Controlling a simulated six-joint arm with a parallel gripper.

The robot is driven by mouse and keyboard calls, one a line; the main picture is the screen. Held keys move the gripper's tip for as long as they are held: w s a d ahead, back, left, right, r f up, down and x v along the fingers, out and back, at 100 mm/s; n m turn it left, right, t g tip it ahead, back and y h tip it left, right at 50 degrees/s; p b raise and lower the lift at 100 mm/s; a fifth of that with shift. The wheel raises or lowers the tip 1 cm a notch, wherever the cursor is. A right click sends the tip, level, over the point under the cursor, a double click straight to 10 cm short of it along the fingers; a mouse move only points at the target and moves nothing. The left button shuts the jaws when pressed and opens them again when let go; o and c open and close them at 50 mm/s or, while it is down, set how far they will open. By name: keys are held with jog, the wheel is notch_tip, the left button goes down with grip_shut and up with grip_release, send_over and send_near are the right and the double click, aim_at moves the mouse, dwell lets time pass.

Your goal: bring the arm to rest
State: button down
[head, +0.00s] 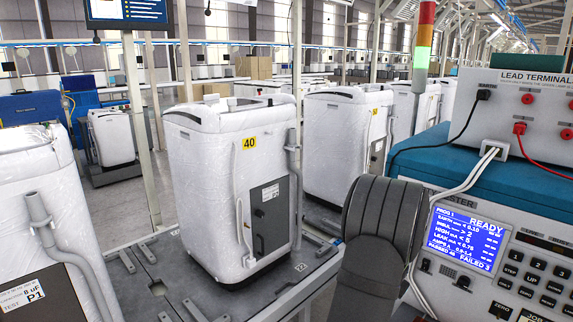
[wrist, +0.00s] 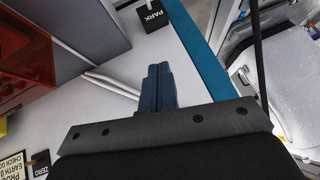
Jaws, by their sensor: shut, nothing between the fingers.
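My gripper (wrist: 159,72) shows in the wrist view with its two dark blue fingers together and nothing between them. The fingers point toward a small black block marked PARK (wrist: 153,17), apart from it in the picture; I cannot tell the distance. Beneath is a pale grey surface with a teal edge (wrist: 203,45). In the head view a dark grey ribbed part of my arm stands in front of the tester (head: 510,255); my fingers are not visible there. The tester's screen (head: 464,236) reads READY.
The lead terminal box (head: 500,110) carries black, red and white cables. A light tower (head: 423,45) glows green. A wrapped washer marked 40 (head: 225,190) stands on a conveyor, with more washers around. In the wrist view, white cables (wrist: 108,83) and a red translucent box (wrist: 22,60) lie left.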

jog(key=w+a+f+t+h, duration=0.1)
jog(key=w+a+f, duration=0.1)
jog(key=a+f, duration=0.3)
jog(key=shift+a+m, duration=0.35)
jog(key=shift+m, duration=0.05)
